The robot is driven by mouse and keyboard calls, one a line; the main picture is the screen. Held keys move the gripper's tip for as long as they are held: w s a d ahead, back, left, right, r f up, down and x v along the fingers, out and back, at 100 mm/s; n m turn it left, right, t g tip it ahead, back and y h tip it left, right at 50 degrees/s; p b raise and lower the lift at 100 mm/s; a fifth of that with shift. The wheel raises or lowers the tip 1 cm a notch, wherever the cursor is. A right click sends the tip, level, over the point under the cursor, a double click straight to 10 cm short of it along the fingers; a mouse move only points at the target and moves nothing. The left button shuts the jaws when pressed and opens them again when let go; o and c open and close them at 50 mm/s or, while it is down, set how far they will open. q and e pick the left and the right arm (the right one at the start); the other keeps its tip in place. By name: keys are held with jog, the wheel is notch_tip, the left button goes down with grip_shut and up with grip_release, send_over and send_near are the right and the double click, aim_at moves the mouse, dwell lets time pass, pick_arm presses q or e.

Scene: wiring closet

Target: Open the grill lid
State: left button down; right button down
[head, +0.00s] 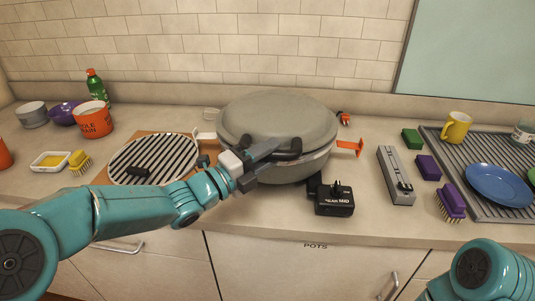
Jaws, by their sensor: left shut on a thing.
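The grill is a round grey kettle on the counter, with its domed lid (275,112) down on the lower bowl (318,163). A dark handle (293,152) runs along the front of the lid. My left gripper (268,152) reaches in from the left and is shut on this handle near its left end. The fingers hide part of the handle and the lid's front rim. My right arm shows only at the lower right, and its gripper is out of the picture.
A striped round grate (152,160) lies on a board left of the grill. A black box (334,200) stands in front. An orange-red handle (350,146) sticks out to the right. A grey tool (396,175) and a drying rack (480,155) are further right. The tiled wall is behind.

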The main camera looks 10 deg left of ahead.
pick_arm(q)
jog(key=w+r+p, duration=0.4)
jog(key=r+p, duration=0.5)
jog(key=r, duration=0.1)
jog(key=w+r+n+g+y+p, duration=0.1)
jog(key=w+r+p, duration=0.4)
jog(key=r+p, duration=0.5)
jog(key=shift+w+r+n, duration=0.15)
jog(key=shift+r+n, duration=0.15)
jog(key=shift+r, duration=0.2)
